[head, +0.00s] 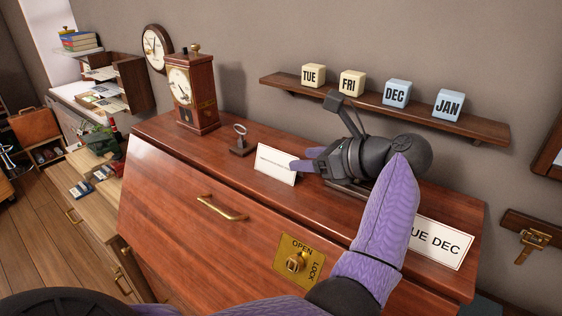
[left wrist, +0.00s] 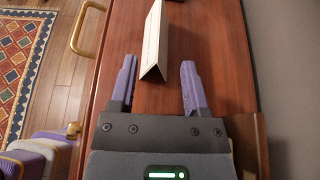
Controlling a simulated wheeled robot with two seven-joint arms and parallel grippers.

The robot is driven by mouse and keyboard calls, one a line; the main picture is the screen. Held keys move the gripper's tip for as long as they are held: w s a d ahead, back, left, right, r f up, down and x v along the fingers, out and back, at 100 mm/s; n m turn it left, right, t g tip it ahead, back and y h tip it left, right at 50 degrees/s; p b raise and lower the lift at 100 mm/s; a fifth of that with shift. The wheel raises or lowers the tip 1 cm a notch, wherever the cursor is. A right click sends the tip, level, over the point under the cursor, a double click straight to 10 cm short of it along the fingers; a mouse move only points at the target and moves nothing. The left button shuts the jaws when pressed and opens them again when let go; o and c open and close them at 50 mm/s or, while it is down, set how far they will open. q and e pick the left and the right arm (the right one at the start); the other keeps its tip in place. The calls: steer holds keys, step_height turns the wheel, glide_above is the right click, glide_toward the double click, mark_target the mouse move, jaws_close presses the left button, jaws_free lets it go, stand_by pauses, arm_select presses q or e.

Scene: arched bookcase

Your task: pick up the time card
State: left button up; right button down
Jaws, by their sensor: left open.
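A white folded tent card (head: 276,164), with a line of print too small to read, stands on the red-brown desk top (head: 225,148). I take it to be the time card. My left gripper (head: 303,160) is open at the card's right end, its purple fingers pointing left along the desk. In the left wrist view the card (left wrist: 153,42) stands end-on like a ridge. Its near end lies between the open fingertips (left wrist: 159,63), with a gap on both sides. My right gripper is not in view.
A key-like stand (head: 240,140) and a wooden clock (head: 191,90) stand left of the card. A "UE DEC" card (head: 440,242) sits at the right, partly behind my arm. A wall shelf (head: 385,108) with lettered blocks runs above. A brass handle (head: 222,208) projects from the desk front.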

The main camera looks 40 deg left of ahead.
mark_target(284, 153)
arm_select(q)
steer(key=a, duration=0.3)
steer(key=s+a, duration=0.1)
steer(key=a, duration=0.1)
steer(key=shift+f, duration=0.25)
jaws_close()
